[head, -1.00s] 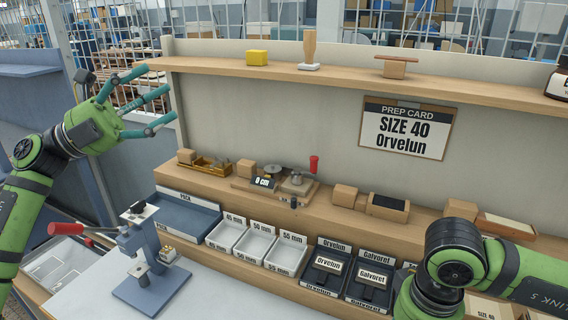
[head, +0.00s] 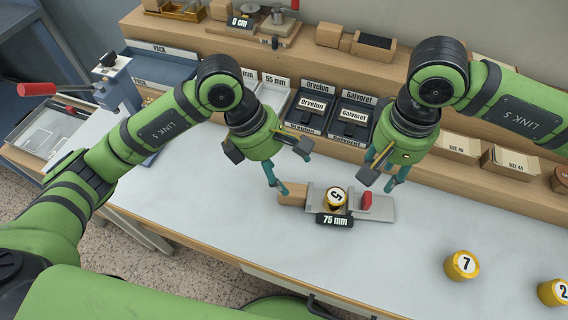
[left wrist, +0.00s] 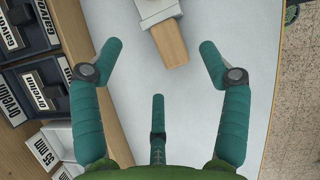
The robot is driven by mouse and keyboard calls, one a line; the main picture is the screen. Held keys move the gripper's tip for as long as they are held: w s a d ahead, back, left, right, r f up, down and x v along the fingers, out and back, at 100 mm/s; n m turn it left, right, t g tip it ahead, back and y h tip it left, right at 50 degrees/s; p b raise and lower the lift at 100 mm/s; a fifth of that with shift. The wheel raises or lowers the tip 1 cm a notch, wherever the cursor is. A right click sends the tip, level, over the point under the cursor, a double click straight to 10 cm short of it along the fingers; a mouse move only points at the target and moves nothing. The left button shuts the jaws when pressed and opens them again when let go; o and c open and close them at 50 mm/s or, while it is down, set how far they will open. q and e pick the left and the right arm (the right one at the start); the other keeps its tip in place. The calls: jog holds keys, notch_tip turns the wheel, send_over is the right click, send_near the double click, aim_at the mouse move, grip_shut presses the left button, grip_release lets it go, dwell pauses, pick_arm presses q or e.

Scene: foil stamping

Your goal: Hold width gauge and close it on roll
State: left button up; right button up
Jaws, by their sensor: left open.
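The width gauge lies on the white worktop, with a wooden handle (head: 292,192) at its left end, a metal body (head: 382,211), a red knob (head: 367,201) and a display (head: 334,220) reading 75 mm. A yellow-rimmed roll (head: 336,197) marked 5 sits on the gauge. My left gripper (head: 276,170) is open above the wooden handle. In the left wrist view the handle (left wrist: 172,46) lies ahead between the spread fingers (left wrist: 158,60), not touched. My right gripper (head: 380,178) hangs above the red knob end with its fingers apart, apparently empty.
Rolls marked 7 (head: 461,265) and 2 (head: 553,292) stand on the worktop at right. Black Orvelun (head: 311,112) and Galvoret (head: 350,122) trays stand behind the grippers. A press with a red lever (head: 38,89) is at left. The worktop front is clear.

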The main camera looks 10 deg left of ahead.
aim_at(295, 186)
pick_arm(q)
jog(key=shift+s+d+f+y, duration=0.2)
jog(key=shift+f+y, duration=0.1)
jog(key=shift+f, duration=0.4)
jog(key=shift+x, duration=3.15)
jog(key=shift+w, duration=0.15)
jog(key=c, duration=1.4)
jog(key=shift+o, duration=0.3)
jog(key=shift+f, duration=0.1)
pick_arm(e)
grip_shut()
